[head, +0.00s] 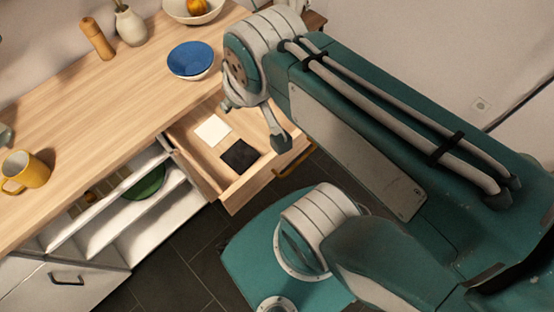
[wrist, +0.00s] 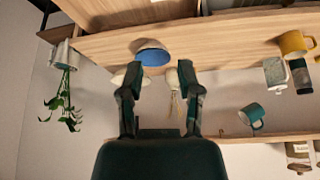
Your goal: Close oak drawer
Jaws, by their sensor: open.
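The oak drawer (head: 240,190) is pulled out from under the counter in the head view. A white square (head: 213,130) and a black square (head: 239,155) lie inside it. Its brass-coloured handle (head: 293,161) shows on the front, at the right. My gripper (head: 257,122) is over the back right part of the drawer and hides some of it. In the wrist view, my gripper (wrist: 158,76) has its two fingers apart with nothing held between them. I cannot tell whether a finger touches the drawer.
On the oak counter (head: 110,110) stand a blue bowl (head: 190,59), a yellow mug (head: 27,171), a wooden mill (head: 97,38) and a white vase (head: 130,26). Open shelves (head: 130,215) hold a green dish (head: 146,183) left of the drawer. Dark tiled floor (head: 180,265) lies in front.

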